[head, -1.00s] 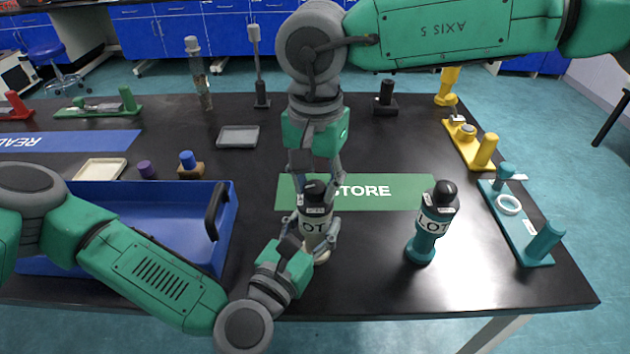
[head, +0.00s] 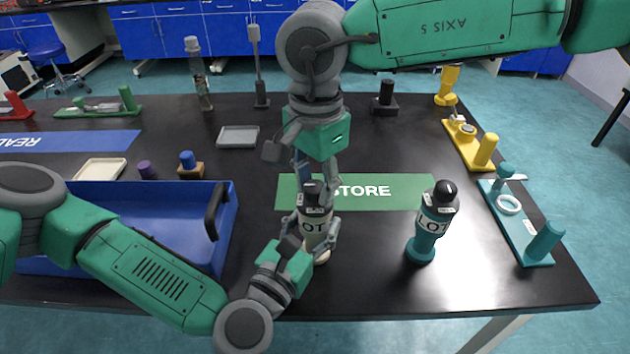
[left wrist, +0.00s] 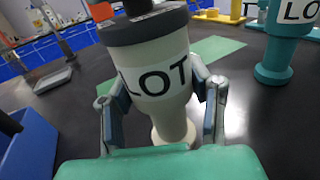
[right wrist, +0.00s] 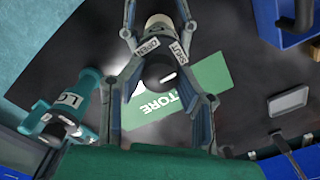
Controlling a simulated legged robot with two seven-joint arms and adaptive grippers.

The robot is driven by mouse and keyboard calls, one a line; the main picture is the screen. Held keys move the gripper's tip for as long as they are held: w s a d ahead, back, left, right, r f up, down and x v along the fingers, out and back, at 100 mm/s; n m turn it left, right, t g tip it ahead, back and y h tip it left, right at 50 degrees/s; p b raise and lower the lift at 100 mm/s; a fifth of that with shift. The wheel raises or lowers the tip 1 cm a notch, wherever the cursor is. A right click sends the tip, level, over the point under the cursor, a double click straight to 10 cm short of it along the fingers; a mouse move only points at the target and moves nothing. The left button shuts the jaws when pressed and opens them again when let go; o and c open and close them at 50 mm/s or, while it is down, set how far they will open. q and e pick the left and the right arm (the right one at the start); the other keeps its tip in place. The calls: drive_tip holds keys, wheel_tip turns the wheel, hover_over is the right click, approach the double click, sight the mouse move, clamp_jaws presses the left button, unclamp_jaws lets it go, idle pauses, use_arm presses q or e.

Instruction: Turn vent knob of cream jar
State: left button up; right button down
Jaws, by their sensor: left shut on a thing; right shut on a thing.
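The cream jar (head: 315,230) stands upright on the black table, in front of the green STORE mat (head: 380,190). It also shows large in the left wrist view (left wrist: 150,55), with a white LOT label and a dark collar. My left gripper (head: 315,240) is shut around the jar's body, one finger on each side. My right gripper (head: 314,180) comes from above and is shut on the dark vent knob at the jar's top. In the right wrist view the knob (right wrist: 160,72) sits between the fingers, with OPEN and SHUT labels beside it.
A teal jar (head: 430,225) with a LOT label stands to the right. A blue tray (head: 130,250) with a dark handle is at the left. Teal (head: 520,225) and yellow (head: 470,145) fixtures line the right edge. Table between the jars is clear.

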sight(315, 184)
use_arm(q)
drive_tip(key=shift+d, duration=0.1)
use_arm(e)
drive_tip(key=shift+a, duration=0.15)
drive_tip(key=c, duration=1.2)
unclamp_jaws()
drive_tip(key=shift+r, duration=0.1)
wheel_tip(315, 184, up, 12)
drive_tip(key=shift+f, duration=0.15)
use_arm(q)
drive_tip(key=o, duration=1.3)
drive_tip(key=shift+o, duration=0.2)
